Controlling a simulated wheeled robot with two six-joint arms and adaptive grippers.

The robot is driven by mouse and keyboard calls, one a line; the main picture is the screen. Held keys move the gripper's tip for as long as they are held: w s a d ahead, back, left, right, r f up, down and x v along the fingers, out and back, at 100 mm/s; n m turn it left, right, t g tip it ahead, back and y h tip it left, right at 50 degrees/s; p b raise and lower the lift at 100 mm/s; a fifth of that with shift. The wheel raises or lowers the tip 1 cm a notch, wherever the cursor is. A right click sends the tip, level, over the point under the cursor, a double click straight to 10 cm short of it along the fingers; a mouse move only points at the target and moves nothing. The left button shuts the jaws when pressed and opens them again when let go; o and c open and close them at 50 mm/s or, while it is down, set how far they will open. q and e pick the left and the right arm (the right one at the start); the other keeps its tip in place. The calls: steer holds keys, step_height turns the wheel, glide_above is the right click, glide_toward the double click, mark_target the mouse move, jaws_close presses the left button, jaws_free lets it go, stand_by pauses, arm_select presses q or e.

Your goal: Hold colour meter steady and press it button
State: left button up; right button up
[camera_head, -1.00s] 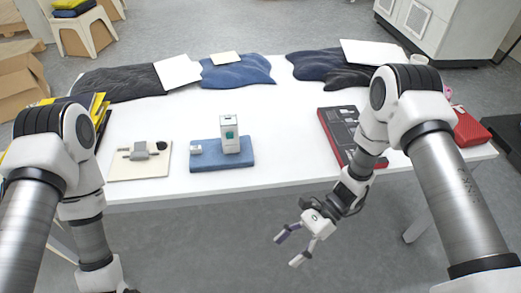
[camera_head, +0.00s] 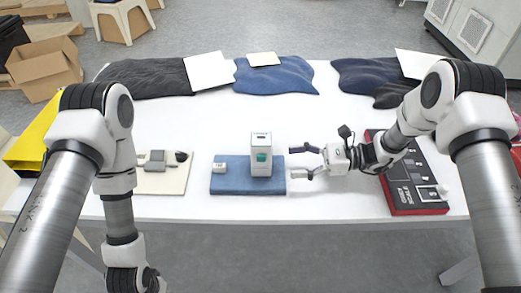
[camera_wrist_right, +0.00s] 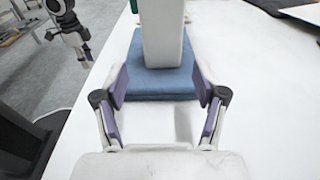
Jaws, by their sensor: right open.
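The colour meter (camera_head: 261,150) is a white upright box with a green button or panel on its front. It stands on a folded blue cloth (camera_head: 232,183) on the white table. In the right wrist view the meter's white body (camera_wrist_right: 163,35) rises beyond my fingers, on the blue cloth (camera_wrist_right: 160,84). My right gripper (camera_head: 299,162) is open, just right of the meter, its fingertips pointing at it and apart from it. The right wrist view shows the open fingers (camera_wrist_right: 160,87) with nothing between them. My left arm hangs at the left; its fingers are out of the head view.
A small white block (camera_head: 219,167) lies on the cloth's left part. A cream board (camera_head: 165,180) with a grey device (camera_head: 157,160) is further left. A red-and-black case (camera_head: 411,190) lies under my right arm. Dark and blue fabrics (camera_head: 275,75) lie along the back.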

mark_target(266, 163)
steer(key=a, duration=0.5)
steer(key=a+f, duration=0.1)
steer(key=a, duration=0.2)
steer(key=shift+w+a+f, duration=0.1)
steer(key=shift+w, duration=0.05)
arm_select(q)
steer(key=shift+w+f, duration=0.2)
steer(key=shift+f, duration=0.1)
arm_select(e)
steer(key=c, duration=0.7)
arm_select(q)
jaws_close()
